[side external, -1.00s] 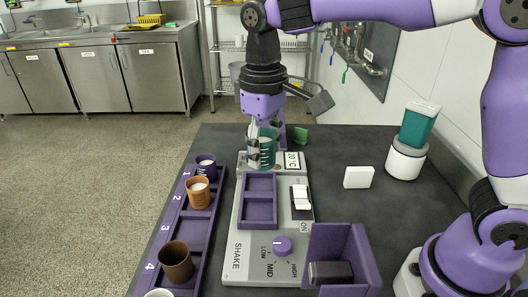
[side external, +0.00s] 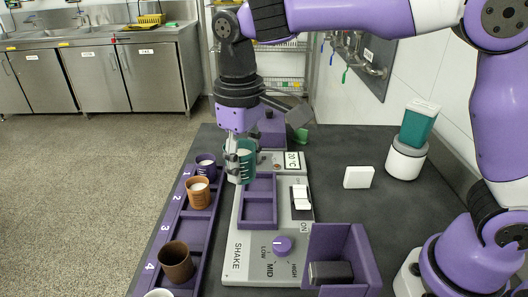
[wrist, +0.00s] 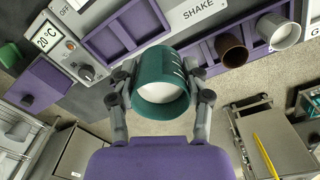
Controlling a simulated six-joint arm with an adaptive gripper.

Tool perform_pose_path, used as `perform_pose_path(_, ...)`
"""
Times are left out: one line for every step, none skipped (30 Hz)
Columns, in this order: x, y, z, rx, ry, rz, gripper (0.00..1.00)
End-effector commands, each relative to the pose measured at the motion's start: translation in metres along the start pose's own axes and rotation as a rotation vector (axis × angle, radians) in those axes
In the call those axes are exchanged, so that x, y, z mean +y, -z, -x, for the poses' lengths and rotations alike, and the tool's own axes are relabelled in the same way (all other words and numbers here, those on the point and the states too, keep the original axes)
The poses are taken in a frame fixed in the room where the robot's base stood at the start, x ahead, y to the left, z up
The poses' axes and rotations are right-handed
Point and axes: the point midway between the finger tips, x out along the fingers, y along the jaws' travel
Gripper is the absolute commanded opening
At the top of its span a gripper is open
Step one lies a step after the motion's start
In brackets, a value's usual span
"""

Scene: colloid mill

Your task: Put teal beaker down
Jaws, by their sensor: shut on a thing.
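The teal beaker (side external: 246,161) holds something white and is upright in the side view. My gripper (side external: 240,163) is shut on it, with a finger on each side in the wrist view (wrist: 161,95). The beaker is above the far end of the grey shaker plate (side external: 240,245), just behind its purple two-compartment tray (side external: 259,186). The gap beneath the beaker is hard to judge. Both tray compartments look empty.
A purple numbered rack (side external: 172,230) on the left holds a purple beaker (side external: 206,166), an orange-brown beaker (side external: 199,193), a dark brown beaker (side external: 176,262) and a white one; slot 3 looks empty. A purple open box (side external: 365,258) stands at the front right.

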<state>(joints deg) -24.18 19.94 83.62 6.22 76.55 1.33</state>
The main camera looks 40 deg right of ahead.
Motion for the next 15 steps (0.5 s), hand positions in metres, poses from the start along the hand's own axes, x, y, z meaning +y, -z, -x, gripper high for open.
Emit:
perform_pose_path(-0.027,0.007,-0.006,-0.003,-0.001,0.057,0.14)
perform_pose_path(-0.042,0.010,-0.009,-0.002,-0.001,0.085,0.14)
perform_pose_path(-0.061,0.013,-0.013,0.000,-0.001,0.121,0.14)
perform_pose_path(-0.073,0.014,-0.015,0.000,-0.001,0.144,0.14)
perform_pose_path(-0.085,0.015,-0.018,0.001,-0.001,0.166,0.14)
perform_pose_path(-0.099,0.015,-0.021,0.003,-0.001,0.191,0.14)
perform_pose_path(-0.109,0.015,-0.023,0.004,-0.001,0.208,0.14)
perform_pose_path(-0.117,0.015,-0.025,0.004,-0.001,0.222,0.14)
perform_pose_path(-0.126,0.014,-0.026,0.005,0.000,0.237,0.14)
perform_pose_path(-0.131,0.013,-0.028,0.005,0.000,0.246,0.14)
perform_pose_path(-0.135,0.013,-0.029,0.006,0.000,0.253,0.14)
perform_pose_path(-0.139,0.013,-0.029,0.007,0.000,0.260,0.14)
perform_pose_path(-0.141,0.013,-0.030,0.007,0.000,0.264,0.14)
perform_pose_path(-0.142,0.012,-0.030,0.007,0.000,0.266,0.14)
perform_pose_path(-0.143,0.012,-0.030,0.007,0.000,0.266,0.14)
